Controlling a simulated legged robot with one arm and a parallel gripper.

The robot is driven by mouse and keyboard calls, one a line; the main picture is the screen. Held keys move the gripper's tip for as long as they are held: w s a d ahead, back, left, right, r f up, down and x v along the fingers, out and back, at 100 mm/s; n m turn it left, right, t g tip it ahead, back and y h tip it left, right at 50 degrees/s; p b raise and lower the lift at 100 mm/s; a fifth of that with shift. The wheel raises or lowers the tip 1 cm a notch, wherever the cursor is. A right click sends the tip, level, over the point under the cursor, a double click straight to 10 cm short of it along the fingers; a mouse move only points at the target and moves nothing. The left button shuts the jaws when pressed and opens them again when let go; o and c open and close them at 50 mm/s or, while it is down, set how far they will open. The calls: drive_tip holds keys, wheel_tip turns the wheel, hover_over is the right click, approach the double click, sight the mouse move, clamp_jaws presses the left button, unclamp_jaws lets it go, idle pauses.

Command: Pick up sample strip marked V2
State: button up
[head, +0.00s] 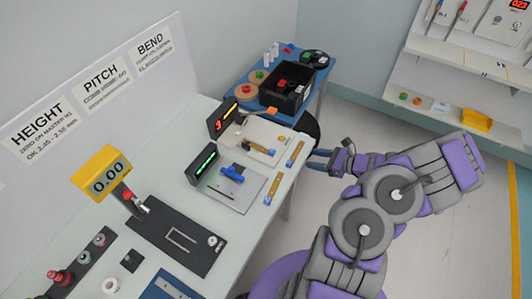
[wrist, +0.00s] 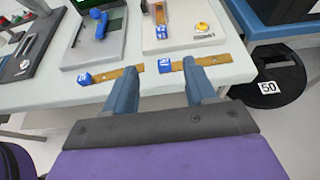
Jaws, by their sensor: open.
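Two brass sample strips lie on the white bench near its edge. One (head: 272,188) has a blue tag at one end and shows at left in the wrist view (wrist: 116,75). The other (head: 296,153) lies farther along and shows at right in the wrist view (wrist: 207,59). The tag markings are too small to read surely, so I cannot tell which is V2. My gripper (wrist: 159,72) is open and empty, its fingers pointing at the bench edge. The right strip's blue tag (wrist: 164,65) appears between the fingers. In the head view my gripper (head: 318,160) is just off the bench edge.
A third strip (wrist: 160,14) sits on the bend gauge plate. The pitch gauge (head: 234,187) and height gauge (head: 102,173) stand on the bench. A blue table (head: 263,118) holds a black bin (head: 287,92). A round black base marked 50 (wrist: 268,87) is at right.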

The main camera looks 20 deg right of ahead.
drive_tip(key=b, duration=0.3)
approach(274, 152)
drive_tip(key=x, duration=0.4)
drive_tip(key=shift+a, duration=0.2)
drive_tip(key=b+x, duration=0.2)
drive_tip(key=x, duration=0.2)
drive_tip(key=shift+w+a+f, duration=0.1)
drive_tip(key=shift+w+f, duration=0.05)
drive_tip(key=shift+w, duration=0.15)
drive_tip(key=shift+c, duration=0.3)
clamp_jaws()
